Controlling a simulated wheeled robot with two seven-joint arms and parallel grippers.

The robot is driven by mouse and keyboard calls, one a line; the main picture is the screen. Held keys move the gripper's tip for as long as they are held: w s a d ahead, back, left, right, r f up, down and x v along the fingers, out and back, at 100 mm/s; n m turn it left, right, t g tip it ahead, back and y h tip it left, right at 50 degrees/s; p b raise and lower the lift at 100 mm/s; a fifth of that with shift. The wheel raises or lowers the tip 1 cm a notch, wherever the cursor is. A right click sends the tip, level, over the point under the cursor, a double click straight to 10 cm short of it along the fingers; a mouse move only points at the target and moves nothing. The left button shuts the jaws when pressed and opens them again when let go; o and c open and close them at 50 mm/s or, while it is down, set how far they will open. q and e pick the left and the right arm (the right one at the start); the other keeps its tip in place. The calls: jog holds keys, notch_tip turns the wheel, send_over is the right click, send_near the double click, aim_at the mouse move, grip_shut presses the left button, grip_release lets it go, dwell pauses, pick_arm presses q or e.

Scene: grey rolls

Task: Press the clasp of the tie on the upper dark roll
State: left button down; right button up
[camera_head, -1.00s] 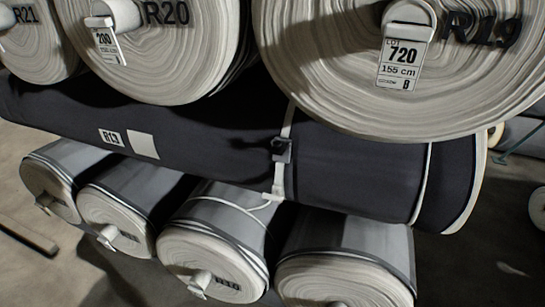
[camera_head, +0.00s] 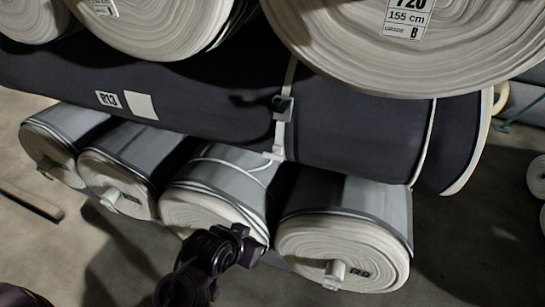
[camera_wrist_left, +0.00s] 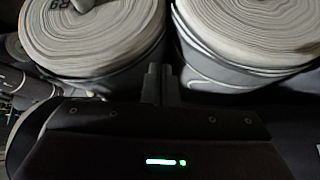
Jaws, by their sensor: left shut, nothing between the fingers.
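The upper dark roll (camera_head: 350,140), labelled R13, lies crosswise in the head view. A pale tie (camera_head: 290,75) runs around it, with a small dark clasp (camera_head: 283,104) on its front face and a pale tab below. My left gripper (camera_head: 248,243) is low in the head view, in front of the lower grey rolls and well below the clasp, apart from it. In the left wrist view its fingers (camera_wrist_left: 161,84) are together and empty, pointing toward the gap between two pale roll ends. The clasp does not show there. My right gripper is not in view.
Large pale rolls (camera_head: 400,50) overhang the dark roll from above. Several lower grey rolls (camera_head: 342,248) stick out beneath it, close around my left gripper. A second tie (camera_head: 427,140) circles the dark roll farther right. Bare floor (camera_head: 470,250) shows at the right.

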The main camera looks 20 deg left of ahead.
pick_arm(q)
jog(key=w+r+n+t, duration=0.1)
jog(key=w+r+t, duration=0.2)
jog(key=r, duration=0.6)
jog(key=w+r+t, duration=0.3)
jog(key=r+t, duration=0.3)
jog(key=r, duration=0.3)
jog(key=w+r+n+t+y, duration=0.1)
jog(key=w+r+t, duration=0.2)
jog(key=r, duration=0.6)
jog(key=shift+w+a+n+t, duration=0.2)
jog(key=shift+n+t, duration=0.1)
jog(key=shift+t, duration=0.7)
jog(key=shift+r, duration=0.1)
notch_tip(320, 180, up, 3)
jog(key=p, duration=0.4)
send_over(279, 103)
jog(key=s+a, duration=0.1)
jog(key=s, duration=0.1)
notch_tip(279, 103, down, 4)
jog(key=shift+w+d+f+p, duration=0.1)
jog(key=shift+w+p, duration=0.05)
jog(key=shift+p, duration=0.6)
